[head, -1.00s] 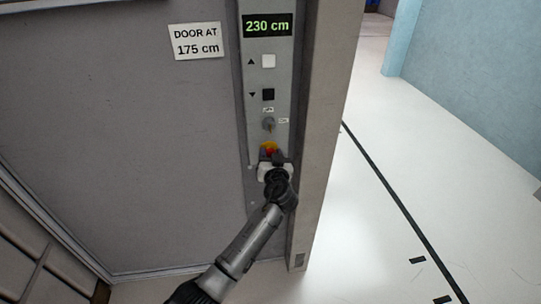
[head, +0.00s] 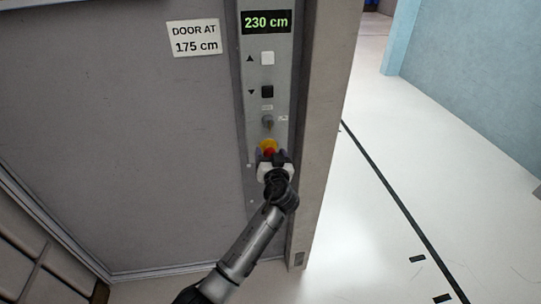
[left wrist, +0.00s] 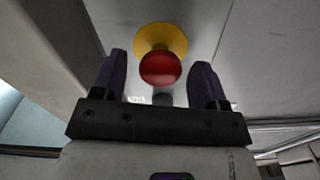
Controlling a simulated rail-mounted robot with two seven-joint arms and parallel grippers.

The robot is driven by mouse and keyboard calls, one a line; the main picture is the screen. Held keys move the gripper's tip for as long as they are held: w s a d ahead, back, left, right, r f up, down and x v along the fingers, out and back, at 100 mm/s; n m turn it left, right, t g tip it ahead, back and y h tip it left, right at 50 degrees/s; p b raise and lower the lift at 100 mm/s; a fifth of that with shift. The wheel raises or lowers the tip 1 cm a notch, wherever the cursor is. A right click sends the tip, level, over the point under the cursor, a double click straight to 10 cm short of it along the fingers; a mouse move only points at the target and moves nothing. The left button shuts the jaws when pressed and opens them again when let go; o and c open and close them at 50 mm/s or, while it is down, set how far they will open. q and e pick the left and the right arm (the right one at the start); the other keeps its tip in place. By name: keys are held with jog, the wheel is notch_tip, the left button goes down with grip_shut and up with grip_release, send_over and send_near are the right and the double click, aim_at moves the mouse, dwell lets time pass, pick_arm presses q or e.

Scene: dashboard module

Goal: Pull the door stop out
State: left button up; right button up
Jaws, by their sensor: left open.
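The door stop is a red mushroom button (head: 270,153) on a yellow round base (head: 267,145), low on the grey control panel (head: 252,190). In the left wrist view the red button (left wrist: 160,68) and its yellow base (left wrist: 161,38) show between my fingers. My left gripper (head: 271,157) is at the button in the head view. It also shows in the left wrist view (left wrist: 160,80), open, one finger on each side of the button, with visible gaps on both sides. The gripper partly hides the button in the head view. My right gripper is not in view.
Above the button are a key switch (head: 267,122), a black down button (head: 267,91), a white up button (head: 267,58) and a display (head: 266,22) reading 230 cm. A sign (head: 194,38) reads DOOR AT 175 cm. Open floor (head: 440,200) lies to the right.

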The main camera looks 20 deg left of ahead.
pick_arm(q)
jog(key=p+v, duration=0.2)
jog(key=v, duration=1.1)
jog(key=shift+s+d, duration=0.2)
jog(key=shift+s, duration=0.15)
